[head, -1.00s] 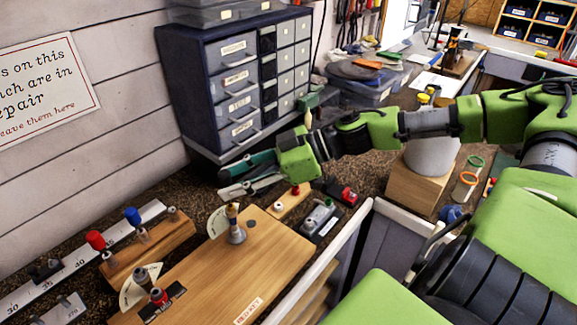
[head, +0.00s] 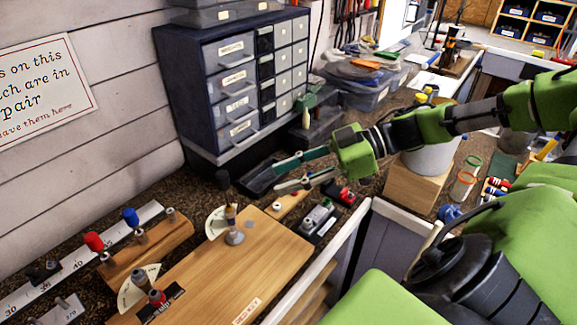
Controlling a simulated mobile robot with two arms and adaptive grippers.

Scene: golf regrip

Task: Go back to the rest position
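My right gripper (head: 278,178) reaches in from the right in the head view, above the dark speckled bench in front of the drawer cabinet. Its two fingers point left and stand apart, with nothing visible between them. My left gripper is not in view. A wooden board (head: 262,268) lies on the bench below and to the left of the gripper. It carries an upright metal post with a wooden-looking tip (head: 233,222) and a short post with a red part (head: 157,297).
A dark blue drawer cabinet (head: 203,93) stands behind the gripper. A wooden block with red- and blue-topped clamps (head: 150,252) and a white ruler strip (head: 70,258) are at left. A white bucket-like container (head: 432,160) stands on a wooden box (head: 415,188) beside my arm.

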